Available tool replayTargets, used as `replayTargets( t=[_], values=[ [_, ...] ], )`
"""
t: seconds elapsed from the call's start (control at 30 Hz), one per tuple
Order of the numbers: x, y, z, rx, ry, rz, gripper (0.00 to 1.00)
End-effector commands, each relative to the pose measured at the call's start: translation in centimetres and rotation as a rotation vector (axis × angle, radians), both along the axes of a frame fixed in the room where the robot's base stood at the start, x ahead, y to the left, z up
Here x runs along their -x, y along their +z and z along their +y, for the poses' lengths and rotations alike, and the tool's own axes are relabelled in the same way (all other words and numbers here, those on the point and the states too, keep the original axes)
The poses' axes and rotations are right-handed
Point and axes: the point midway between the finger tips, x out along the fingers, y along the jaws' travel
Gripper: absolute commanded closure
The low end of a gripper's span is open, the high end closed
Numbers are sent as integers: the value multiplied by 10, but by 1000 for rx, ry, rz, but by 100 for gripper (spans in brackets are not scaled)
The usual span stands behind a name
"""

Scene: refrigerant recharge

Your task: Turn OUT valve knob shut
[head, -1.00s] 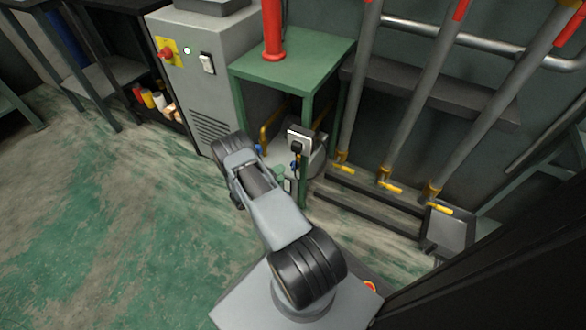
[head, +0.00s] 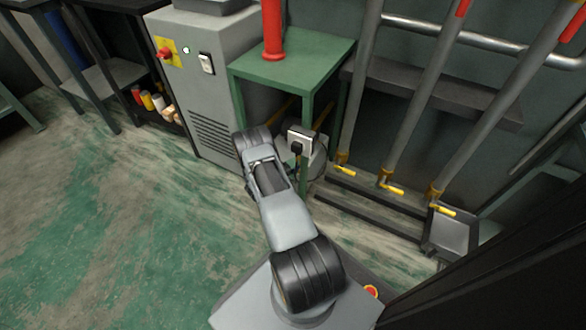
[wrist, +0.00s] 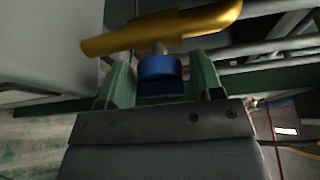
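In the wrist view a round blue valve knob (wrist: 160,68) hangs on a short stem below a yellow pipe (wrist: 165,28). My gripper (wrist: 162,84) has its two green fingers apart, one on each side of the knob. The gaps between fingers and knob look very small, and I cannot tell whether they touch. No label shows on the knob, so I cannot read whether it is the OUT valve. In the head view my own arm hides the gripper and the knob, beside the green stand (head: 290,66).
A grey cabinet (head: 203,75) stands left of the stand. A box with a black plug (head: 299,143) is at the stand's front leg. Pipes with yellow handles (head: 392,189) are on the right. The floor (head: 95,220) at left is clear.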

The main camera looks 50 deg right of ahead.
Motion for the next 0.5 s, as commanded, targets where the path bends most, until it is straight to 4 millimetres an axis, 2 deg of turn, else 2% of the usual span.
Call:
replayTargets(
  t=[0.07,0.4,0.5],
  values=[
    [0,0,0,0,0,0,47],
    [0,0,0,0,0,0,79],
    [0,-2,0,3,0,13,79]
  ],
)
